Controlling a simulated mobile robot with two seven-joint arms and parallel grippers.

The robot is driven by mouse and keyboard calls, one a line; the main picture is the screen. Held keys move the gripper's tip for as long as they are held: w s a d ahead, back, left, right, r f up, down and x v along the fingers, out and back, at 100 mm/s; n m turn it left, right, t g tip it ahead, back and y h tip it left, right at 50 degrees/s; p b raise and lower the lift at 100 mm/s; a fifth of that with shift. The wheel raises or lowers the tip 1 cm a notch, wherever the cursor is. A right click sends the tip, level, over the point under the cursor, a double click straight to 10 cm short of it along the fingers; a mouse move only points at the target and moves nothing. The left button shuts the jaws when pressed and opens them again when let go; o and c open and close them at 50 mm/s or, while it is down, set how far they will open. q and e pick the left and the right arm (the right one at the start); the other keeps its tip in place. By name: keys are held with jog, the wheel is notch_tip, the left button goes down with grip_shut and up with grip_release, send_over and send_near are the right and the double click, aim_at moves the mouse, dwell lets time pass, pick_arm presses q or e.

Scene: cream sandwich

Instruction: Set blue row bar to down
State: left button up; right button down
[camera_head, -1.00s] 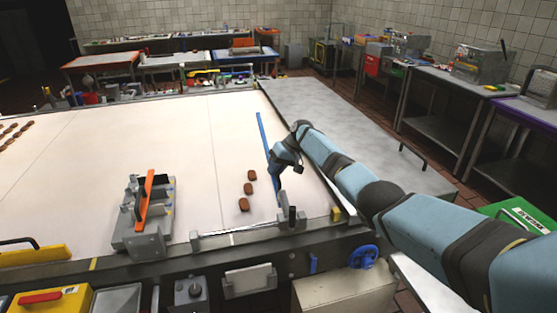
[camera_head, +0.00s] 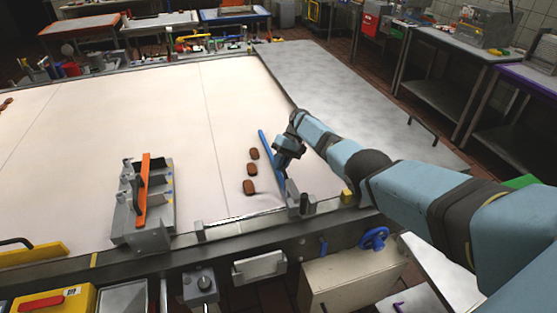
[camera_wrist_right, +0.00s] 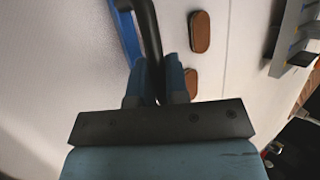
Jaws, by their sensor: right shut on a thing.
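The blue row bar (camera_head: 267,143) is a long thin bar at the right side of the cream belt, running away from the grey bracket (camera_head: 299,204) at the front edge. My right gripper (camera_head: 284,158) is at the bar's right side, partly hiding it. In the right wrist view a dark curved handle (camera_wrist_right: 149,38) runs down between my gripper's fingers (camera_wrist_right: 158,85), and they are shut on it. The blue bar (camera_wrist_right: 126,32) shows just left of this handle. Whether the bar touches the belt is hard to tell. My left gripper is not in view.
Several brown biscuits (camera_head: 251,168) lie on the belt (camera_head: 110,110) left of the bar. A grey fixture with an orange bar (camera_head: 143,190) stands farther left. A grey table (camera_head: 345,100) lies right of the belt. A blue handwheel (camera_head: 374,238) is at the front.

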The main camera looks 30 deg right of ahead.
jog(key=shift+s+f, duration=0.15)
jog(key=shift+f, duration=0.05)
jog(key=c, duration=1.1)
grip_release()
jog(key=shift+d+r, duration=0.15)
jog(key=shift+r, duration=0.05)
jog(key=shift+b+v, duration=2)
jog(key=shift+v, duration=4.7)
jog(key=shift+f, duration=0.1)
